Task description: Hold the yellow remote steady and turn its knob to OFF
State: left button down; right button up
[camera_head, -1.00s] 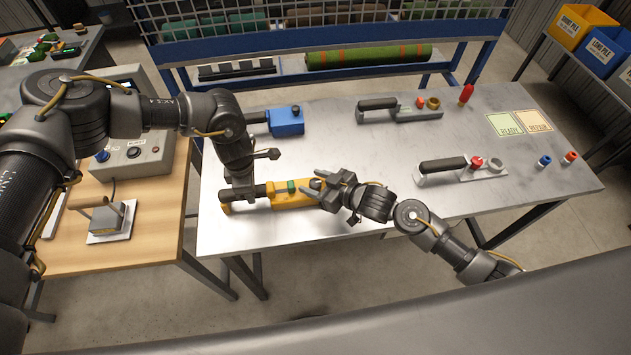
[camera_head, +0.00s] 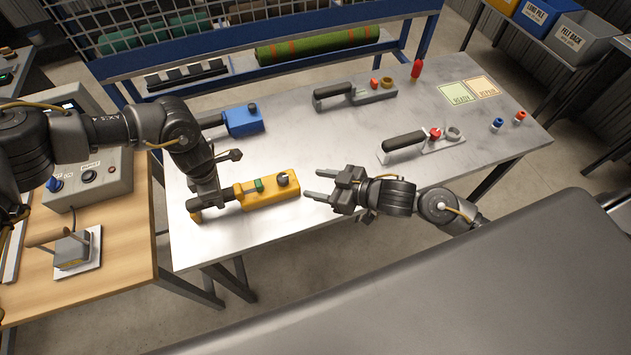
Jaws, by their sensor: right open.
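The yellow remote (camera_head: 270,193) lies on the metal table, its dark handle to the left. It has a green button (camera_head: 259,184) and a dark grey knob (camera_head: 283,179) near its right end. The knob's marking is too small to read. My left gripper (camera_head: 207,198) is down at the remote's handle; its fingers are mostly hidden, so I cannot tell how firmly they close. My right gripper (camera_head: 316,185) is open and empty just right of the remote, fingertips pointing left toward the knob and apart from it.
A blue remote (camera_head: 242,121) lies behind the yellow one. Two grey tools with black handles (camera_head: 405,142) (camera_head: 334,91) lie to the right and back. A red bottle (camera_head: 416,69) and READY and REPAIR cards (camera_head: 455,94) are farther back. Bare table lies around the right gripper.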

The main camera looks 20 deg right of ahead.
pick_arm(q)
jog(key=shift+f, duration=0.1)
jog(key=c, duration=1)
grip_release()
jog(key=shift+o, duration=0.2)
notch_tip(320, 180, up, 12)
